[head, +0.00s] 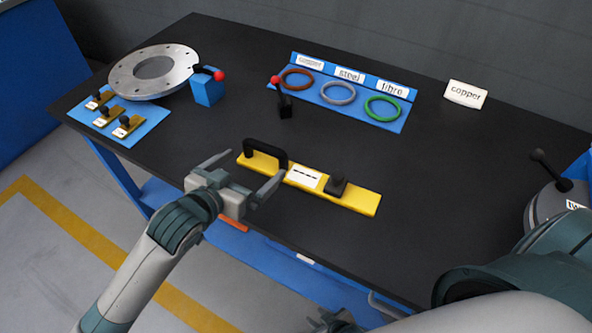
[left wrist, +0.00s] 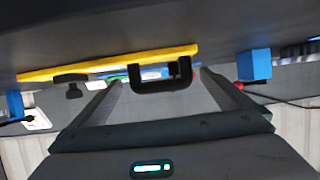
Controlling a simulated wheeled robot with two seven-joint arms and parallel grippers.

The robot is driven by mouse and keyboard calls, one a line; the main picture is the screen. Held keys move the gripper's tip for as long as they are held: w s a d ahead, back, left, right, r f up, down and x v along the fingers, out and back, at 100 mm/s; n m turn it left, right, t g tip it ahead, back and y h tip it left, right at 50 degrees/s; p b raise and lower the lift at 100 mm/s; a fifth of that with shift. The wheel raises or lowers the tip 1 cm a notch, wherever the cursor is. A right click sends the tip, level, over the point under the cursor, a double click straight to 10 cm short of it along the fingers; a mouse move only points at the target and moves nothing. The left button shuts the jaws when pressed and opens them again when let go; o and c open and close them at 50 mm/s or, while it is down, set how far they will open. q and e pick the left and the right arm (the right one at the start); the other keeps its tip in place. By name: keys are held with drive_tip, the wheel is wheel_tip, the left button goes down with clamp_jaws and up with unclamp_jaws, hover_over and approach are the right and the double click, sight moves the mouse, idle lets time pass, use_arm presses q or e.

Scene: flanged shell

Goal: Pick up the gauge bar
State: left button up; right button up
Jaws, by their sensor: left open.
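The gauge bar (head: 355,199) is a long yellow bar with a black arched handle at its left end, a white label and a black knob. It lies on the black table near the front edge. In the left wrist view the yellow bar (left wrist: 110,63) crosses the upper part, with its black handle (left wrist: 162,85) between my fingers in the picture. My left gripper (head: 240,172) is open and empty, just in front of the handle end. Contact with the handle does not show. My right gripper (head: 338,321) is only partly in view at the bottom edge, its jaws unclear.
A blue board with three rings (head: 340,110) lies at the back. A steel flange (head: 120,76), a blue block (head: 208,92) and a blue plate with small yellow gauges (head: 140,130) stand at left. A copper sign (head: 466,94) is at right. The table's right middle is clear.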

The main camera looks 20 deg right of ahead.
sight(263, 166)
drive_tip(key=shift+w+r, duration=0.1)
use_arm(q)
drive_tip(key=shift+w+d+f, duration=0.2)
drive_tip(key=shift+w+d, duration=0.15)
drive_tip(key=shift+d, duration=0.05)
drive_tip(key=x, duration=0.3)
drive_tip(key=shift+p, duration=0.4)
drive_tip(key=shift+w+d+f, duration=0.2)
drive_tip(key=shift+w+d, duration=0.05)
drive_tip(key=shift+d, duration=0.1)
use_arm(e)
drive_tip(key=shift+w+a+r+t, duration=0.25)
drive_tip(key=shift+a+r+t, duration=0.05)
drive_tip(key=shift+a+r, duration=0.1)
drive_tip(key=shift+w+r, duration=0.1)
drive_tip(key=shift+w, duration=0.05)
use_arm(q)
drive_tip(key=c, duration=1.3)
drive_tip(key=shift+r, duration=0.1)
drive_tip(key=shift+c, duration=0.9)
